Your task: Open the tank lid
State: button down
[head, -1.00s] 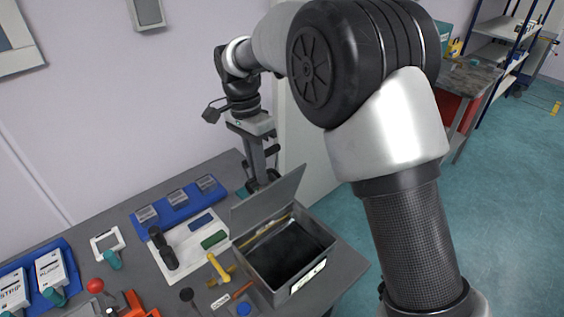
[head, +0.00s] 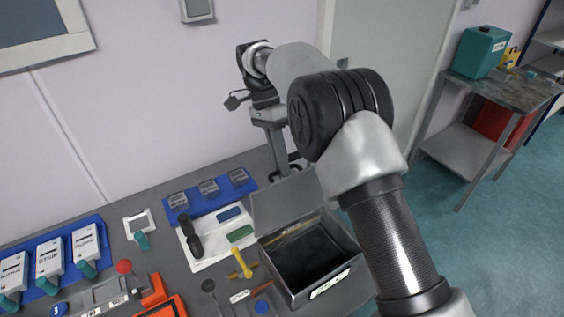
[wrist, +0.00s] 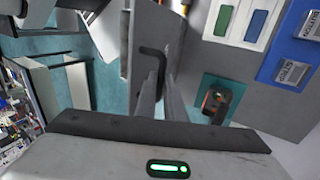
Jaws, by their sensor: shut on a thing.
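The tank is a grey open-topped metal box (head: 335,284) at the right front of the bench. Its flat grey lid (head: 285,205) is raised and stands steeply at the back edge, leaving the dark inside visible. My gripper (head: 287,172) points down behind the lid. In the wrist view my gripper's two fingers (wrist: 160,97) are close together at a black bent handle (wrist: 153,52) against the grey lid (wrist: 172,40). They are shut on this handle. The exact contact is partly hidden by the fingers, and the lid hides the fingertips in the head view.
Left of the tank are a white tray (head: 207,263) with dark, blue and green items, a blue rack (head: 222,199) and a yellow-handled tool (head: 242,262). The wall is close behind the bench. A side table (head: 458,150) stands at the right, with open floor around it.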

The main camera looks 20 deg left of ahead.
jog(key=shift+s+f, duration=0.15)
jog(key=shift+f, duration=0.25)
jog(key=c, duration=1.8)
grip_release()
jog(key=shift+c, duration=0.2)
jog(key=shift+r, duration=0.2)
notch_tip(320, 180, up, 10)
